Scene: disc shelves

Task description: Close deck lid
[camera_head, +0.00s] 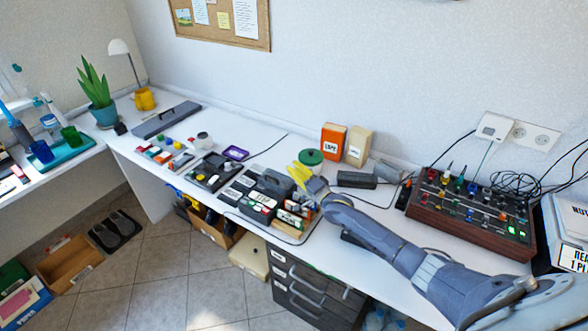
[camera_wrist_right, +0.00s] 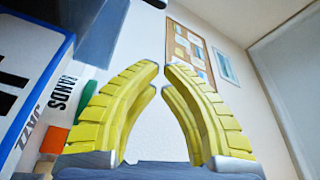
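A dark grey device (camera_head: 212,172) that looks like the deck sits on the white desk, left of the labelled disc boxes. It is small in the head view, and I cannot tell how its lid stands. My right gripper (camera_head: 293,168) is over the desk, to the right of the deck and above the right side of the disc boxes. In the right wrist view its yellow fingers (camera_wrist_right: 162,66) curve towards each other with a narrow gap at the tips and nothing between them. The deck does not show in the wrist view. My left gripper is not in view.
Labelled disc boxes (camera_head: 262,200) stand between deck and right gripper. A green-lidded jar (camera_head: 310,158), an orange box (camera_head: 333,140) and a cream box (camera_head: 358,146) stand behind the gripper. A wooden control panel (camera_head: 470,212) with cables is at the right. Small coloured items lie left of the deck.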

